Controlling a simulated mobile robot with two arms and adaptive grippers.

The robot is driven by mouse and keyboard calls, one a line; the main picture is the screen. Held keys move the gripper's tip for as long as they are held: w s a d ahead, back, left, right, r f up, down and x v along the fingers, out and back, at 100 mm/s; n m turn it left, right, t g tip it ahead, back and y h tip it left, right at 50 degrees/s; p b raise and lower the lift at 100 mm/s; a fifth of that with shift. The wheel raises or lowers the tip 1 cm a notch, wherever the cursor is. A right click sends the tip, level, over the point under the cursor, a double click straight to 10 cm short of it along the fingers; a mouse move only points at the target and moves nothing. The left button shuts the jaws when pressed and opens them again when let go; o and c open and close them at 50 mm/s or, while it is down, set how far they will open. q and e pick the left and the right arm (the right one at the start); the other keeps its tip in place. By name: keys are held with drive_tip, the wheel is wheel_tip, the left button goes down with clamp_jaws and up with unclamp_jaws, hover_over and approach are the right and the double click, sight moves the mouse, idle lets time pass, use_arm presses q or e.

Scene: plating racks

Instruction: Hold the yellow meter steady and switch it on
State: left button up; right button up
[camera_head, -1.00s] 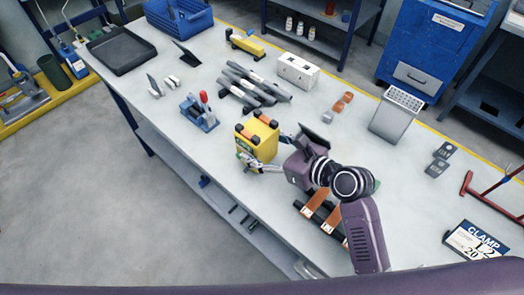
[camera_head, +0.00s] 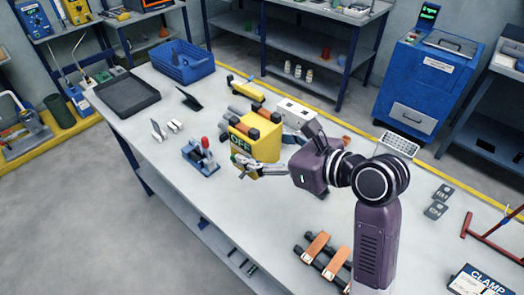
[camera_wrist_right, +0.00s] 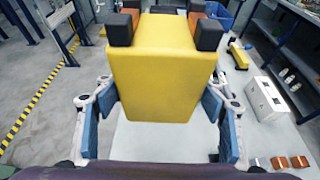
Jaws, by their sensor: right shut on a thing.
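The yellow meter (camera_head: 262,145) has black corner bumpers and dark lettering on its left face that seems to read OFF. My right gripper (camera_head: 262,152) is shut on it, with one finger on each side. The meter appears to be raised above the bench, upright. In the right wrist view, the yellow back of the meter (camera_wrist_right: 165,65) sits between the blue finger pads of my right gripper (camera_wrist_right: 160,102). Its switch cannot be made out. My left gripper is not in view.
On the bench (camera_head: 215,215) are a blue clamp fixture (camera_head: 201,158) with a red knob, a white box (camera_head: 295,112), a black tray (camera_head: 127,95), a blue bin (camera_head: 182,63) and black bars with orange straps (camera_head: 322,255). The front left bench surface is mostly clear.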

drive_tip(key=shift+f+b, duration=2.65)
drive_tip(key=shift+f, duration=6.75)
drive_tip(key=shift+f, duration=0.5)
drive_tip(key=o, duration=1.5)
drive_tip(key=shift+f, duration=0.1)
drive_tip(key=c, duration=1.5)
